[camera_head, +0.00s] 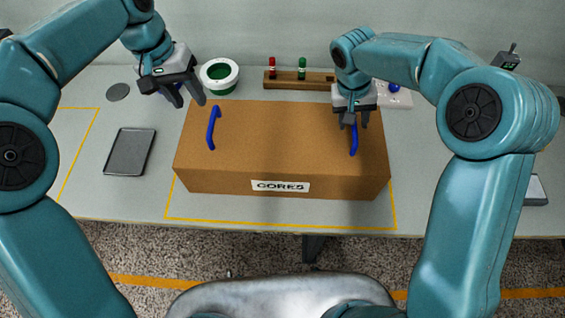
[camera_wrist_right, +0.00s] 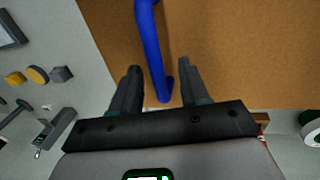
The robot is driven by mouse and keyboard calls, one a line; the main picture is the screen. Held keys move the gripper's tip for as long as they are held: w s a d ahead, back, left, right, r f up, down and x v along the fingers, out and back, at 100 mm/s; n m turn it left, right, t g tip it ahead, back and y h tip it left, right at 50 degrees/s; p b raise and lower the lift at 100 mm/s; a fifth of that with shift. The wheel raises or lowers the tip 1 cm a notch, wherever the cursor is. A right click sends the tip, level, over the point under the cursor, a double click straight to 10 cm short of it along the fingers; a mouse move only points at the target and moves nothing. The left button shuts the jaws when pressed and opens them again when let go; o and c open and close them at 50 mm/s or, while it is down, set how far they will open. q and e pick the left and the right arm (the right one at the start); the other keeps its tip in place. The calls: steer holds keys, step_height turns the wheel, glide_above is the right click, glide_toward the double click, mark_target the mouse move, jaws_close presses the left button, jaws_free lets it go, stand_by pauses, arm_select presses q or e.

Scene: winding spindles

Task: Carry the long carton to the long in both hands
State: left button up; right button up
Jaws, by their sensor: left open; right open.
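The long carton (camera_head: 270,150) is a brown box with a "CORES" label on its front. It lies on the table inside a yellow outline. Two blue handles stand on its top, a left one (camera_head: 213,128) and a right one (camera_head: 354,138). My left gripper (camera_head: 190,98) is open and empty, above and to the left of the left handle, apart from it. My right gripper (camera_head: 355,120) is open at the right handle. In the right wrist view its fingers (camera_wrist_right: 158,70) lie either side of the blue handle (camera_wrist_right: 150,40), not closed on it.
A dark tray (camera_head: 130,152) and a dark disc (camera_head: 118,92) lie left of the carton. Behind it stand a white-rimmed green pot (camera_head: 219,75) and a wooden rack (camera_head: 285,84) with red and green spools. A yellow outline (camera_head: 75,150) at left holds bare table.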

step_height(320, 180, up, 12)
steer(key=a, duration=0.2)
steer(key=shift+w+a, duration=0.15)
steer(key=shift+w, duration=0.05)
steer(key=shift+s+f, duration=0.1)
steer(key=shift+f, duration=0.05)
stand_by(0.3)
